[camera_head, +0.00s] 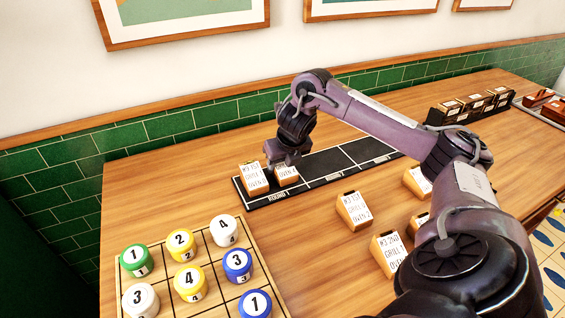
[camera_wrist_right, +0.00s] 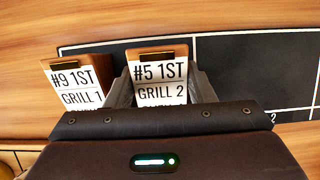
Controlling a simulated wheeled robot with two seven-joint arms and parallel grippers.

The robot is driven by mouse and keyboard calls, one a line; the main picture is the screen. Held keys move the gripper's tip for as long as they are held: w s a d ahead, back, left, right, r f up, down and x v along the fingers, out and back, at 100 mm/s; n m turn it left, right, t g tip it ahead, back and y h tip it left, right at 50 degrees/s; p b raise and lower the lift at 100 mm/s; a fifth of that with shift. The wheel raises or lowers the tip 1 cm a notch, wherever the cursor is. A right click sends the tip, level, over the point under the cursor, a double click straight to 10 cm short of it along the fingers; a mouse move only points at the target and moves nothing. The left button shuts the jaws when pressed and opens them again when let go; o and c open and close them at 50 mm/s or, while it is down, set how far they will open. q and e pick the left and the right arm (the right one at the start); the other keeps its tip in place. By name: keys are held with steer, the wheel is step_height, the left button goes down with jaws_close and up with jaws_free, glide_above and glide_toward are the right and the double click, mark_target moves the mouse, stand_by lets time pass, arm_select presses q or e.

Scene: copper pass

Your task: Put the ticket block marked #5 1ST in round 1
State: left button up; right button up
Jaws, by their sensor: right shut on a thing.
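The ticket block marked #5 1ST, GRILL 2 (camera_wrist_right: 160,85) is between the jaws of my right gripper (camera_wrist_right: 163,92) in the wrist view. In the head view this block (camera_head: 287,175) is under my right gripper (camera_head: 288,158), at the round 1 section (camera_head: 265,203) of the black strip. Whether its base touches the strip is hard to tell. A block marked #9 1ST, GRILL 1 (camera_wrist_right: 76,88) stands just left of it; in the head view that block (camera_head: 253,179) is in round 1 too. My left gripper is out of view.
The strip's further sections (camera_head: 322,164) look empty. Loose ticket blocks (camera_head: 353,211) (camera_head: 388,254) stand on the wooden table in front. A grid board with numbered pucks (camera_head: 189,284) is at front left. A black rack with blocks (camera_head: 470,105) stands at back right.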

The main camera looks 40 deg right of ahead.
mark_target(289, 177)
steer(key=o, duration=1)
steer(key=shift+f, duration=0.15)
steer(key=shift+o, duration=0.2)
steer(key=shift+r, duration=0.35)
steer(key=p+v, duration=0.7)
steer(key=v, duration=0.4)
steer(key=shift+r, duration=0.35)
steer(key=shift+s, duration=0.15)
